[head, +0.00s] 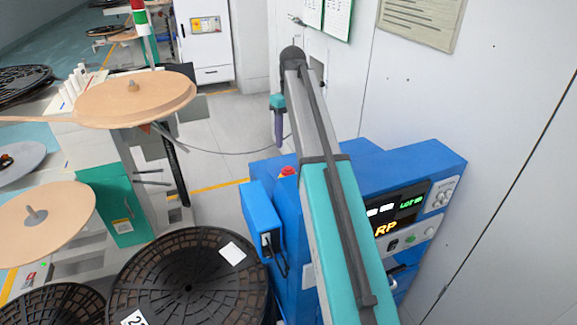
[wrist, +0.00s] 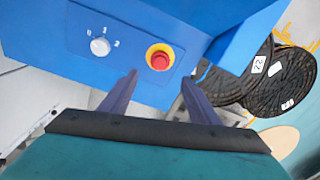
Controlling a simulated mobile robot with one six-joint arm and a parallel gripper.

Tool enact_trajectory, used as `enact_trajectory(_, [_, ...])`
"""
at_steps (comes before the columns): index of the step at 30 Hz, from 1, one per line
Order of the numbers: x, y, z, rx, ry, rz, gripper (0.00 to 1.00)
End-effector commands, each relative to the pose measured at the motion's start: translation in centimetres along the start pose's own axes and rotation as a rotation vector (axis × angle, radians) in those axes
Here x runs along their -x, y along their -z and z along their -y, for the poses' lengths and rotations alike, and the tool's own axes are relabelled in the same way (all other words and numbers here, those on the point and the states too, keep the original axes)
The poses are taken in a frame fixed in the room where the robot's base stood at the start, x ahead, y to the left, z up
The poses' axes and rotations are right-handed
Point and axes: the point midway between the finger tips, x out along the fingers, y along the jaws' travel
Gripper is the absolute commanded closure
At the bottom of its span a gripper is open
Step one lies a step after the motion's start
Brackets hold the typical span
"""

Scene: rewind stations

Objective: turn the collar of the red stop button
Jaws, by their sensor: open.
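The red stop button (wrist: 159,60) sits on a blue panel in the wrist view, with a yellow collar (wrist: 150,48) around it. In the head view the red button (head: 288,171) shows small on top of the blue machine, left of my arm. My gripper (wrist: 159,78) is open and empty. Its two dark purple fingers lie either side of the button's line in the wrist view, with tips just below it in the picture and apart from the collar. In the head view my gripper (head: 279,142) hangs pointing down, above the button; only part of it shows.
A white rotary knob (wrist: 99,46) with number marks is left of the button. A blue box (head: 261,218) stands out from the machine's left side. Black reels (head: 190,280) lie at the lower left. A white wall (head: 510,130) closes the right side.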

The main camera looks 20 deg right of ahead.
Motion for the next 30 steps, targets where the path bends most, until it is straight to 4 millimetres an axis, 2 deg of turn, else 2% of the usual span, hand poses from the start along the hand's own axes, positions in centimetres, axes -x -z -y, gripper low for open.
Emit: enact_trajectory(30, [-11.0,0.0,0.2,0.002,0.000,0.000,0.44])
